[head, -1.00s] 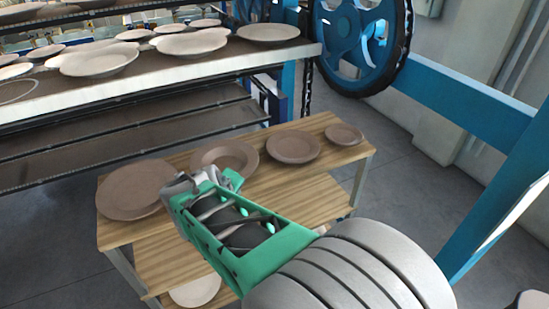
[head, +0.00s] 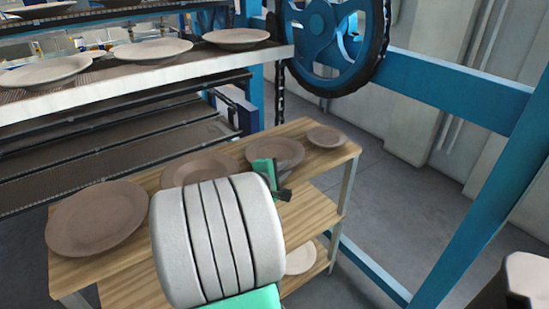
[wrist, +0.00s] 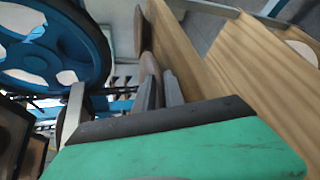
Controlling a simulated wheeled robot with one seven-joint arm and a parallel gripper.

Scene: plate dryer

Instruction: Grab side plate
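Brown round plates of differing size lie in a row on a wooden table. In the head view they are a large plate (head: 95,222) at left, a medium one (head: 195,166), a smaller one (head: 276,150) and the smallest (head: 326,137) at right. No label shows which is the side plate. My gripper (head: 272,178) is at the near edge of the smaller plate, partly hidden by my arm. In the wrist view the two grey fingers (wrist: 161,90) stand slightly apart, with a brown plate edge (wrist: 149,66) at the gap. I cannot tell if they touch it.
The wooden table (head: 312,165) has a lower shelf with a white plate (head: 300,258). A rack with white plates (head: 150,50) stands behind at left. A blue wheel (head: 330,40) and blue frame beams (head: 450,90) stand behind and to the right.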

